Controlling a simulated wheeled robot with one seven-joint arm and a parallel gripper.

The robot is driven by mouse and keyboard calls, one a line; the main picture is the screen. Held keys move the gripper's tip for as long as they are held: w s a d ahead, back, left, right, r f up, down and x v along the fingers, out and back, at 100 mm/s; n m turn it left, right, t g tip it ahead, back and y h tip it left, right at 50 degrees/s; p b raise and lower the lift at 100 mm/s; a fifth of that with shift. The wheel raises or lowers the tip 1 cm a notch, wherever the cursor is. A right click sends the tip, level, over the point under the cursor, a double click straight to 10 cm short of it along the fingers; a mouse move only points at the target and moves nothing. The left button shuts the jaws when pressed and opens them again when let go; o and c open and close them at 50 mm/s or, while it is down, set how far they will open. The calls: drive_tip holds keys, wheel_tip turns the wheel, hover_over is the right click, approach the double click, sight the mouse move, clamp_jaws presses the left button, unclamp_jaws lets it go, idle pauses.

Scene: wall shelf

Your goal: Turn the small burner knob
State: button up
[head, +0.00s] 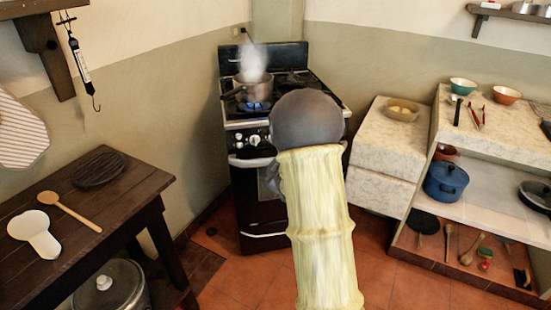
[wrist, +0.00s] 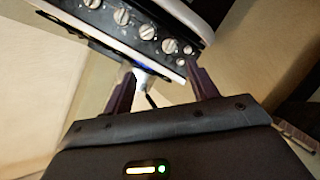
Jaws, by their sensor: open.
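The stove (head: 262,207) stands in the corner, with a row of pale round knobs (head: 254,140) on its black front panel. My arm hides the right part of that panel in the head view. In the wrist view, the panel (wrist: 158,46) shows several large knobs (wrist: 147,32) and two smaller round parts (wrist: 187,49) at its right end. I cannot tell which knob is the small burner's. My gripper (wrist: 161,71) is open and empty, its fingers apart just short of the panel's right end.
A steaming pot (head: 257,89) sits over a blue flame (head: 255,106) on the stove. A wooden table (head: 137,190) stands at left, with a stockpot (head: 110,290) below. A stone counter (head: 385,150) and shelves with a blue pot (head: 446,181) are at right.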

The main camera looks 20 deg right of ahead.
drive_tip(key=w+d+f+n+t+b, duration=0.3)
drive_tip(key=d+f+b, duration=0.1)
drive_tip(key=f+b, duration=0.1)
drive_tip(key=shift+d+f+t, duration=0.3)
drive_tip(key=shift+d+f, duration=0.05)
drive_tip(key=shift+f, duration=0.15)
drive_tip(key=shift+w, duration=0.1)
drive_tip(key=w+d, duration=0.3)
drive_tip(key=w, duration=1.4)
drive_tip(key=shift+d+b, duration=0.15)
drive_tip(key=shift+b, duration=0.2)
